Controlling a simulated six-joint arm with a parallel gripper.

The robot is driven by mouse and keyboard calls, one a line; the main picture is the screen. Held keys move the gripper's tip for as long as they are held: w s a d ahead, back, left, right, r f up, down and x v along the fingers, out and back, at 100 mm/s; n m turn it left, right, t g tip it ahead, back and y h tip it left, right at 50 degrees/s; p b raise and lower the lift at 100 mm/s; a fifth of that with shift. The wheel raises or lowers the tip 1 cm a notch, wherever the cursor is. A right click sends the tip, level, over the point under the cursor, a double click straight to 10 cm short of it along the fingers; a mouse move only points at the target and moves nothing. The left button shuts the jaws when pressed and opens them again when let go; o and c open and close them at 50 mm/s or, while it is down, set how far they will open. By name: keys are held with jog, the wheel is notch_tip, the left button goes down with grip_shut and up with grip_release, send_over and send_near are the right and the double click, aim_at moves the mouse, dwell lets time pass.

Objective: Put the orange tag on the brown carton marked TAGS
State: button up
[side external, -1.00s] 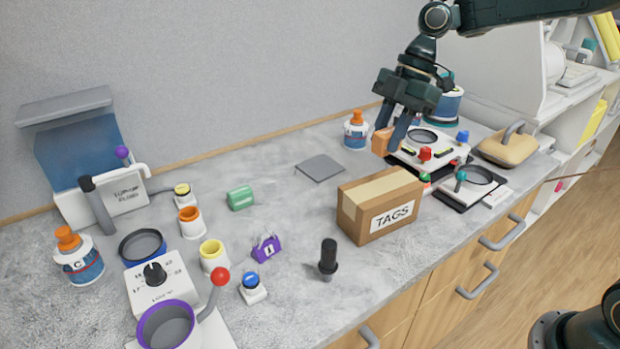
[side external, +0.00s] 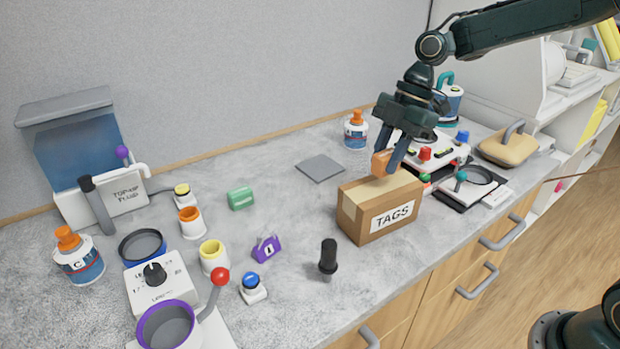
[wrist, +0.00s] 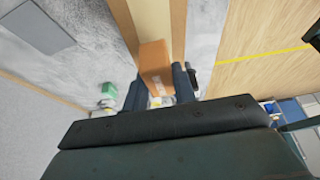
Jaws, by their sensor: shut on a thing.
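The orange tag (side external: 380,163) is held in my gripper (side external: 387,165), whose fingers are shut on it. The tag is at the top of the brown carton marked TAGS (side external: 378,222), near its back edge; whether it touches the carton top I cannot tell. In the wrist view the tag (wrist: 155,66) shows between the fingers of my gripper (wrist: 158,88), with the carton (wrist: 178,25) behind it. The carton stands upright on the grey counter.
A black knob post (side external: 328,258) stands left of the carton, with a purple tag (side external: 266,248) further left. A flat grey plate (side external: 320,168) lies behind.

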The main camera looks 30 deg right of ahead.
jog(key=shift+f, duration=1.7)
jog(key=shift+f, duration=0.15)
jog(key=o, duration=1)
jog(key=shift+r, duration=0.2)
jog(key=v, duration=1.2)
jog(key=shift+a+r, duration=0.1)
